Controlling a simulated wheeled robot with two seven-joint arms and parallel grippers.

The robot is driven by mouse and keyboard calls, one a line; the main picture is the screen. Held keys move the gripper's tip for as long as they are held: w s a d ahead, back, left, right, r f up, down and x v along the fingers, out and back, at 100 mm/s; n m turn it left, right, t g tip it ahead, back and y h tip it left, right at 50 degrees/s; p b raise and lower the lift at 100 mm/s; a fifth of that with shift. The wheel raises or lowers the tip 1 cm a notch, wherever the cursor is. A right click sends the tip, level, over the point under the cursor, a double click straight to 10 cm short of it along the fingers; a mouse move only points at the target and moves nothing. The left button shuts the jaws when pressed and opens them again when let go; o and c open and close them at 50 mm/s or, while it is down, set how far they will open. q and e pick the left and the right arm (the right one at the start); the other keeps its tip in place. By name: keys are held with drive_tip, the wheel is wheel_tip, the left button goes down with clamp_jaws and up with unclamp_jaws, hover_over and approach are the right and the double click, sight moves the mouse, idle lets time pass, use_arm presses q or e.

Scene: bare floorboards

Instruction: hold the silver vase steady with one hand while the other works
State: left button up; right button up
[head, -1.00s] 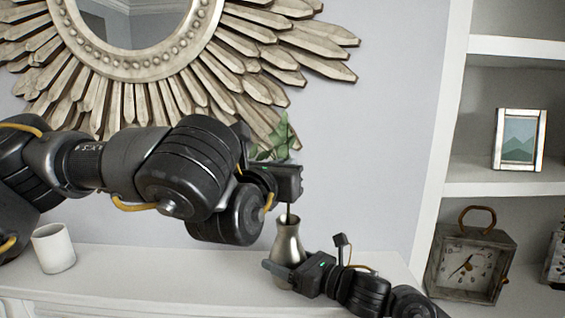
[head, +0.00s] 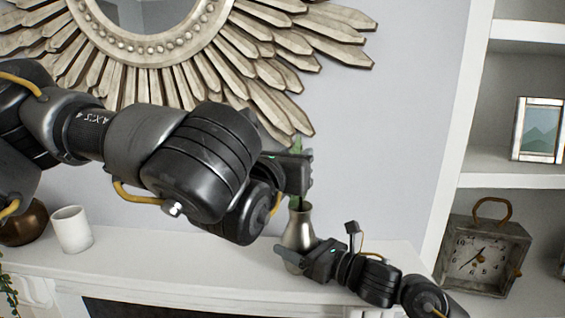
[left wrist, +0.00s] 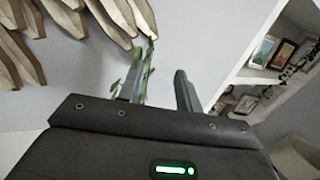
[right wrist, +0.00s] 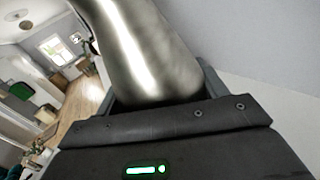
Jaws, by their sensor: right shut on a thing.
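The silver vase (head: 300,228) stands upright on the white mantel. My right gripper (head: 292,256) is shut on its lower body; the vase fills the jaws in the right wrist view (right wrist: 145,50). A green leafy sprig (head: 300,201) shows in the vase mouth and rises behind my left gripper (head: 301,172), which is just above the vase. In the left wrist view the two fingers stand apart with a clear gap, and the sprig (left wrist: 148,72) is by the left finger. The gripper body hides part of the sprig in the head view.
A white cup (head: 72,230) and a brown round pot (head: 24,226) stand on the mantel (head: 190,262) at left. A sunburst mirror (head: 290,60) hangs above. Shelves at right hold a clock (head: 480,257) and a picture frame (head: 538,130). The mantel between cup and vase is clear.

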use_arm(q)
drive_tip(key=shift+v, duration=2.7)
drive_tip(key=shift+a, duration=0.1)
use_arm(e)
drive_tip(key=o, duration=1.4)
drive_tip(key=v, duration=1.1)
drive_tip(key=shift+d+f, duration=0.1)
drive_tip(key=shift+s+d, duration=0.3)
